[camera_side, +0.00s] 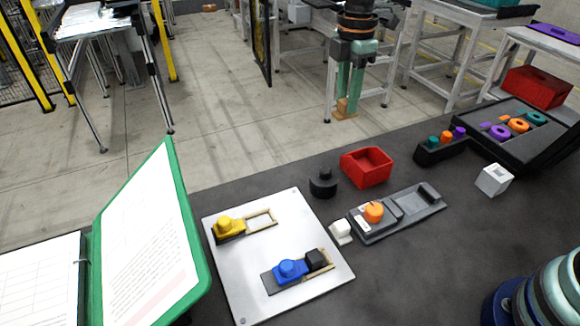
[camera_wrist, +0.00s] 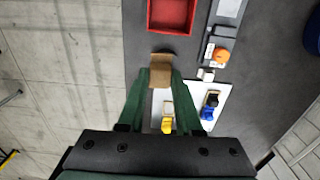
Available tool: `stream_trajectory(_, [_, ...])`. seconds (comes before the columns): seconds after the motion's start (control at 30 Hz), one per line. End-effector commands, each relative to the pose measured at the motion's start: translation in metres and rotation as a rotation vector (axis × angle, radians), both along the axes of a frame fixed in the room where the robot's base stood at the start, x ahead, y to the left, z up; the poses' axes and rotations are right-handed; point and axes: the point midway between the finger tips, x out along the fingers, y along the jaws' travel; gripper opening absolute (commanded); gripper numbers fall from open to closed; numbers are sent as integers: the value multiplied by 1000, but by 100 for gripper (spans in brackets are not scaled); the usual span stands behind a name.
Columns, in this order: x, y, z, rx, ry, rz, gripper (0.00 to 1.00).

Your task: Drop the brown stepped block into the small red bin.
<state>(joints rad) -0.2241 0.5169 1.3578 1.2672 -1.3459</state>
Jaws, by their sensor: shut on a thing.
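My gripper (camera_side: 346,97) hangs high at the top of the side view, with its green fingers pointing down. It is shut on the brown stepped block (camera_side: 346,109), which sticks out below the fingertips. In the wrist view, the block (camera_wrist: 161,66) sits between the fingertips of my gripper (camera_wrist: 161,82). The small red bin (camera_side: 368,177) stands on the dark table, open at the top and seemingly empty. In the wrist view the bin (camera_wrist: 172,30) lies just beyond the block, a little to the right, apart from it.
A black knobbed piece (camera_side: 323,184) stands left of the bin. A grey fixture with an orange part (camera_side: 374,212), a white plate (camera_side: 222,275) with yellow and blue parts, and a green binder (camera_side: 165,240) are nearby. A larger red bin (camera_side: 538,88) sits farther back.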

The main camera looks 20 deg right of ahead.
Motion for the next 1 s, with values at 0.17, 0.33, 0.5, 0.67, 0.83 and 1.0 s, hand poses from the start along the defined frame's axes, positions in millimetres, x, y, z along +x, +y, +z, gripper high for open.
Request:
stream_trajectory(0.17, [-7,-60,-9,0,0,-5,0])
stream_trajectory(0.33, [-13,-85,-14,0,0,-1,0])
stream_trajectory(0.5, [-15,-91,-22,0,0,1,0])
stream_trajectory(0.67, [-15,-90,-38,0,2,1,0])
stream_trajectory(0.83, [-15,-90,-57,0,2,1,0])
stream_trajectory(1.0, [-15,-90,-70,0,1,1,0])
